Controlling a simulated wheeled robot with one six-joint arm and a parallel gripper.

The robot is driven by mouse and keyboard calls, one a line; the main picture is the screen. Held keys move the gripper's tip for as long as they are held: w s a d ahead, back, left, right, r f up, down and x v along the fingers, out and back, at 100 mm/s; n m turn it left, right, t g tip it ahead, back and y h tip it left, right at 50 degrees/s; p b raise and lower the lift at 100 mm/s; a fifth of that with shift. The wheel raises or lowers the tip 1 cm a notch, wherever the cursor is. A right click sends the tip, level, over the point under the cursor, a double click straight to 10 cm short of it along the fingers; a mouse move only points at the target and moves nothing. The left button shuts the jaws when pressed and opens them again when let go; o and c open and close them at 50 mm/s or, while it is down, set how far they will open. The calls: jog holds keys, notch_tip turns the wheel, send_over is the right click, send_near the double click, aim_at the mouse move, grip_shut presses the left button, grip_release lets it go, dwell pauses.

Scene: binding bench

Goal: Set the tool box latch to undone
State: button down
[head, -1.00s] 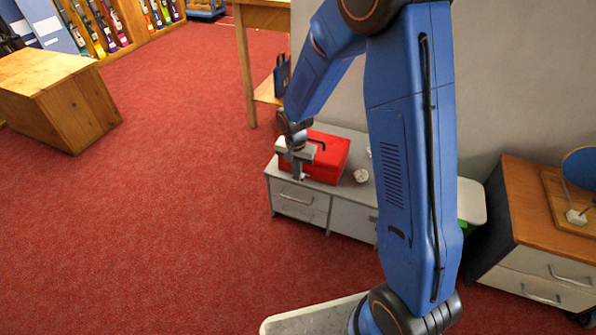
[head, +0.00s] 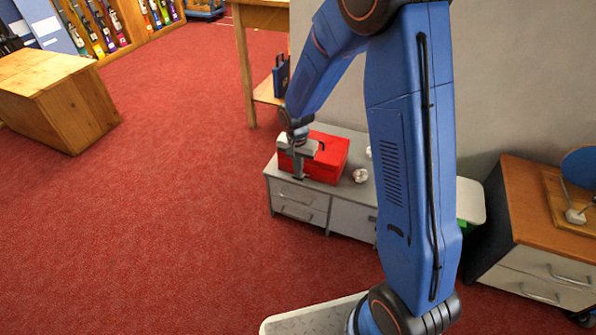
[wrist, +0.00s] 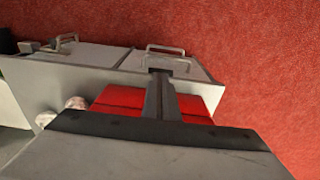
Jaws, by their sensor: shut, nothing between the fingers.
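The red tool box (head: 328,160) sits on top of the low grey cabinet (head: 352,192), and its lid is down. It also shows in the wrist view (wrist: 118,98), partly hidden behind my gripper. My gripper (head: 299,178) is at the left front side of the box in the head view, with its fingers pointing down. In the wrist view my gripper (wrist: 160,88) has its fingers together with nothing seen between them, in front of the red box. I cannot tell whether they touch it. The latch is hidden or too small to make out, so its state does not show.
Crumpled whitish balls (head: 360,175) lie on the cabinet top right of the box. A wooden cabinet (head: 530,225) with a blue disc-shaped thing stands at the right. A wooden block-like bench (head: 60,95) stands at the left. The red carpet between is clear.

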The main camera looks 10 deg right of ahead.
jog(key=s+a+r, duration=0.2)
jog(key=s+r, duration=0.1)
jog(key=r, duration=0.9)
jog(key=shift+s+a, duration=0.15)
jog(key=shift+a, duration=0.05)
jog(key=shift+r, duration=0.1)
